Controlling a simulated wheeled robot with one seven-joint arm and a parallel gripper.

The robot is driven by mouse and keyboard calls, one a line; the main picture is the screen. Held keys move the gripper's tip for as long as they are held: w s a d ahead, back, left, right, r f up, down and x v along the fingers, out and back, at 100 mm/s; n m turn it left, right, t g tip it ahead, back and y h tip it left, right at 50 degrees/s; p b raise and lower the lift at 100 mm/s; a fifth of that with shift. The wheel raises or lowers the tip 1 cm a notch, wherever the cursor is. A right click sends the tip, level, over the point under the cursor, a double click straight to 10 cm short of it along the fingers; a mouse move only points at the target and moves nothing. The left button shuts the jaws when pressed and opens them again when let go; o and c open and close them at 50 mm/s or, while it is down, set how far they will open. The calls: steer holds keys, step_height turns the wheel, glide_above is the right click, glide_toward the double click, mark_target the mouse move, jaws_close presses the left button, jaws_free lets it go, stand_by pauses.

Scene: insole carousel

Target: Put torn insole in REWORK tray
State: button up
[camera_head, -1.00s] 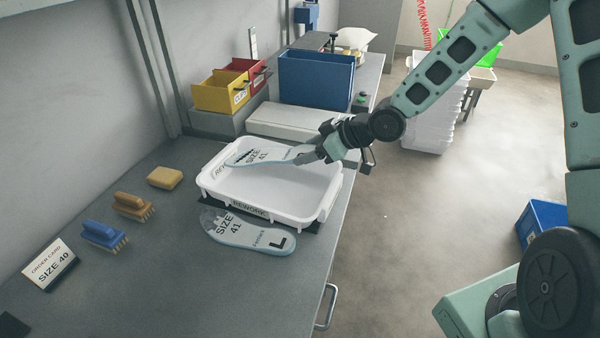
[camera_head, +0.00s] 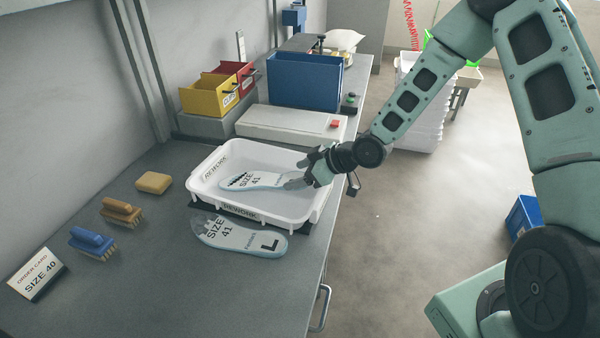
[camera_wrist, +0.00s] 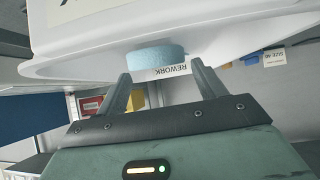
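The torn insole (camera_head: 262,181), pale with a black jagged mark and "SIZE 41", lies inside the white REWORK tray (camera_head: 277,204). Its blue-edged end also shows in the wrist view (camera_wrist: 155,59), just past the fingertips. My gripper (camera_head: 297,182) is over the tray's right side at that end of the insole. In the wrist view my gripper (camera_wrist: 162,78) has its two fingers spread, with a gap to each side of the insole end. A second insole (camera_head: 238,238), marked "SIZE 41" and "L", lies on the bench in front of the tray.
A blue brush (camera_head: 91,241), a brown brush (camera_head: 121,210), a tan block (camera_head: 153,183) and a SIZE 40 order card (camera_head: 36,274) stand on the left. Behind the tray are a white box (camera_head: 290,123), a blue bin (camera_head: 305,82) and yellow (camera_head: 208,94) and red bins.

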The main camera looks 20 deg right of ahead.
steer(key=shift+o, duration=0.5)
steer(key=shift+r, duration=0.1)
steer(key=shift+r, duration=0.2)
steer(key=p+v, duration=0.1)
steer(key=v, duration=1)
steer(key=s+a+r+g+h, duration=0.2)
steer(key=s+a+r, duration=0.1)
steer(key=s, duration=0.6)
steer(key=s+a+r+m+g+h, duration=0.1)
steer(key=s+a+r+g+h, duration=0.1)
steer(key=s+a, duration=0.4)
steer(key=s+a+r+m+g+h, duration=0.1)
steer(key=s+a+r+g+h, duration=0.2)
steer(key=s, duration=0.9)
step_height(320, 180, up, 2)
steer(key=shift+s+a+r, duration=0.1)
steer(key=shift+s+a, duration=0.1)
steer(key=shift+a, duration=0.45)
